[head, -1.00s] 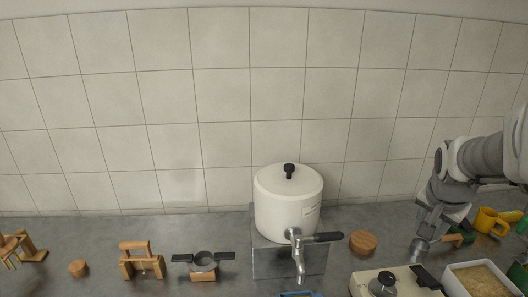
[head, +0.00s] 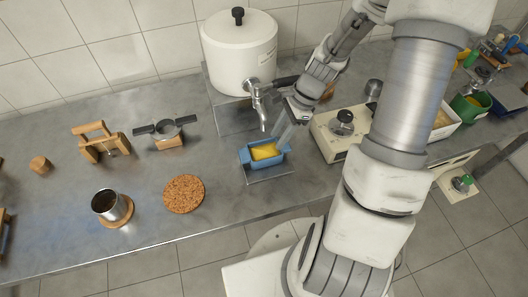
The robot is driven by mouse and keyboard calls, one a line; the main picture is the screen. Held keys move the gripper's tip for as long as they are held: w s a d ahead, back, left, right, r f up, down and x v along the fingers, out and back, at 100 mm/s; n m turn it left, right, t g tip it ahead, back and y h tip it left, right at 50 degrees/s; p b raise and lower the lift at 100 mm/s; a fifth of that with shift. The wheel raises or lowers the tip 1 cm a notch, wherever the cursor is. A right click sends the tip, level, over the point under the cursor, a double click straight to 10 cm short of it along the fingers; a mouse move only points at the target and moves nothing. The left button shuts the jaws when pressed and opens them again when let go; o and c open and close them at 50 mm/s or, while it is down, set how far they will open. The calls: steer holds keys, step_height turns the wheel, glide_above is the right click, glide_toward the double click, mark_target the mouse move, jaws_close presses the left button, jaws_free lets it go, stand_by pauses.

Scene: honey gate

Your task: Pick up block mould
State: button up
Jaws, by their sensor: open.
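The block mould (head: 247,158) is a small blue tray-like box with yellow filling, just below the tap of the white pot. It sits on a small grey plate (head: 272,174) on the counter. My gripper (head: 283,136) is open and tilted down at the mould's back right edge. The fingertips are small and partly hidden, so I cannot tell whether they touch the mould.
A white lidded pot (head: 238,55) with a tap (head: 259,105) stands on a metal block close behind my gripper. A cream appliance (head: 330,140) is to the right. A cork mat (head: 184,194) and metal cup (head: 107,204) lie left. The counter between mat and mould is clear.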

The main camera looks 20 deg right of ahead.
mark_target(268, 159)
steer(key=x, duration=0.5)
steer(key=shift+f, duration=0.1)
steer(key=f, duration=0.2)
steer(key=a+f, duration=0.1)
steer(key=shift+s+f, duration=0.4)
steer(key=shift+a+f, duration=0.2)
steer(key=shift+f, duration=0.35)
jaws_close()
stand_by(0.6)
